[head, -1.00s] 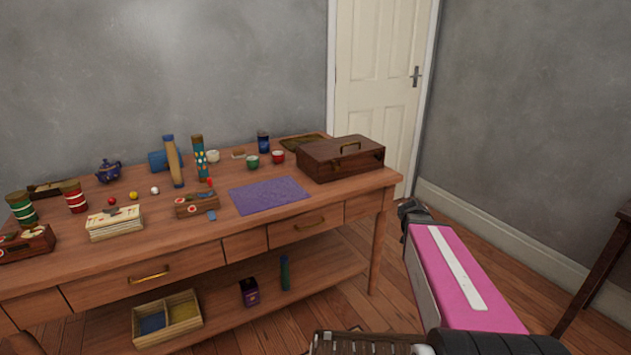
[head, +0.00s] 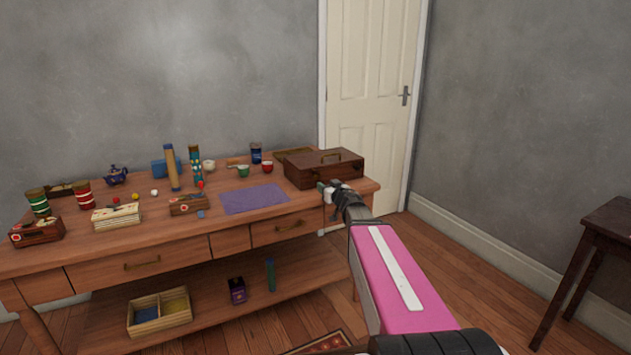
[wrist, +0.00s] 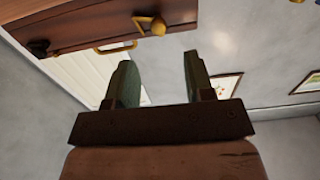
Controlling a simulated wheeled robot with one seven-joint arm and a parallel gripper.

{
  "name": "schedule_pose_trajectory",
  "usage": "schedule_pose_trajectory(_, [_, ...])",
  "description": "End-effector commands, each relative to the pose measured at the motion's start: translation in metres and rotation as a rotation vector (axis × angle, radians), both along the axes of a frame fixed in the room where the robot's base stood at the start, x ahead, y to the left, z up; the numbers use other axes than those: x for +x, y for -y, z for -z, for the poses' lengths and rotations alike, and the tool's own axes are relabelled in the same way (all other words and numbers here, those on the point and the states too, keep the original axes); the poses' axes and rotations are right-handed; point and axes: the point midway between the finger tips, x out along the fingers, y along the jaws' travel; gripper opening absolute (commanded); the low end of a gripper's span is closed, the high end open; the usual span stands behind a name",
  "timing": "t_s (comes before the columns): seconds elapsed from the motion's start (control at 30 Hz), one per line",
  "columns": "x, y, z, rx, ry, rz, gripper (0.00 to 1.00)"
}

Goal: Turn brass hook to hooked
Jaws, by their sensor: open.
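The wooden box (head: 305,180) stands shut at the right end of the table, with a brass handle on its lid. In the wrist view the box (wrist: 85,25) runs across the top, and the brass hook (wrist: 152,25) sits on its face. The hook's exact turn is hard to tell. The lid's handle (wrist: 113,46) shows just below the box edge there. My gripper (head: 322,186) is at the box's front right in the head view. In the wrist view my gripper (wrist: 157,60) is open and empty, its green fingers pointing towards the hook, apart from it.
The purple mat (head: 253,198) lies left of the box on the table. Cups, canisters, a blue teapot (head: 117,175) and small boxes stand further left. A white door (head: 370,90) is behind. A dark side table (head: 605,225) stands at right, with open floor before it.

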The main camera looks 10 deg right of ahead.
Motion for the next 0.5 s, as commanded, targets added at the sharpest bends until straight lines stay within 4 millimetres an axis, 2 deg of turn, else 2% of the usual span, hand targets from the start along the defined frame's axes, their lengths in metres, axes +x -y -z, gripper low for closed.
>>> schedule_pose_trajectory(0.03, [0.011, -0.003, 0.0, 0.0, 0.0, -0.001, 0.49])
schedule_pose_trajectory(0.3, [0.058, -0.017, 0.0, 0.0, 0.001, 0.0, 0.49])
schedule_pose_trajectory(0.5, [0.077, -0.025, 0.0, 0.0, 0.001, 0.0, 0.49])
